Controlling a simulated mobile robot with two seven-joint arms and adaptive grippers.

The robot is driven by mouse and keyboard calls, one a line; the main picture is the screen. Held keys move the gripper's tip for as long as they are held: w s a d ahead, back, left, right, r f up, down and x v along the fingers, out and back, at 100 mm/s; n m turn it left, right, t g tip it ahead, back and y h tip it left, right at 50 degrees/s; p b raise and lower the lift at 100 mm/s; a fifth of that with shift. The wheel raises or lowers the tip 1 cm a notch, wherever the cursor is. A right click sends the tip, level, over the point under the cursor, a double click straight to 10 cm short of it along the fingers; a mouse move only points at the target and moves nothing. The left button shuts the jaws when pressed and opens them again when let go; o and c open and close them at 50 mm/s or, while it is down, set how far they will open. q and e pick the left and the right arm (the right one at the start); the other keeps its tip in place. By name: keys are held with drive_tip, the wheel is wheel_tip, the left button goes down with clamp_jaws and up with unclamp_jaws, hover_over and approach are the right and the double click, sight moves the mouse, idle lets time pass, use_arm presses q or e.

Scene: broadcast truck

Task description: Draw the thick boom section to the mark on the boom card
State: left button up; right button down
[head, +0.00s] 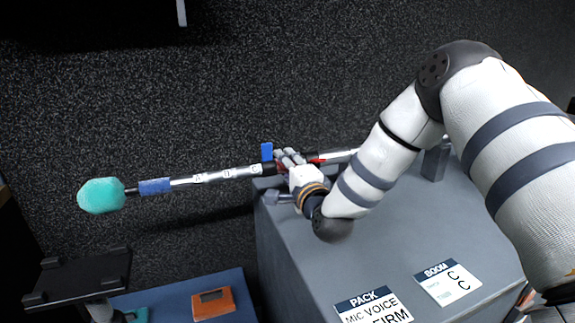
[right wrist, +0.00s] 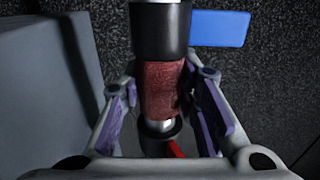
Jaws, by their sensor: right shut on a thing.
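The boom pole runs almost level across the head view, with a teal foam windscreen (head: 102,195) on its left end. Its silver section (head: 215,175) carries small white labels that seem to read A, B and C. A black collar (head: 267,152) with a blue tab is right of C. My right gripper (head: 291,157) is shut on the pole just right of this collar. In the right wrist view its fingers (right wrist: 163,88) flank a reddish-brown grip (right wrist: 161,90) below a black collar (right wrist: 158,30). The boom card (head: 448,283) reads "BOOM" and "C". My left gripper is out of view.
The pole lies above a grey cabinet (head: 385,240), whose top also bears a "PACK" card (head: 374,307). A blue surface (head: 180,287) with an orange item (head: 213,303) is at lower left, beside a black plate (head: 80,277).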

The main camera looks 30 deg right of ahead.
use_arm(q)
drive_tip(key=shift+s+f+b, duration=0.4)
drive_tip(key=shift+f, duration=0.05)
use_arm(e)
drive_tip(key=w+a, duration=0.4)
drive_tip(key=a, duration=1.2)
drive_tip(key=shift+a, duration=0.15)
drive_tip(key=c, duration=1.2)
unclamp_jaws()
drive_tip(key=v, duration=1.2)
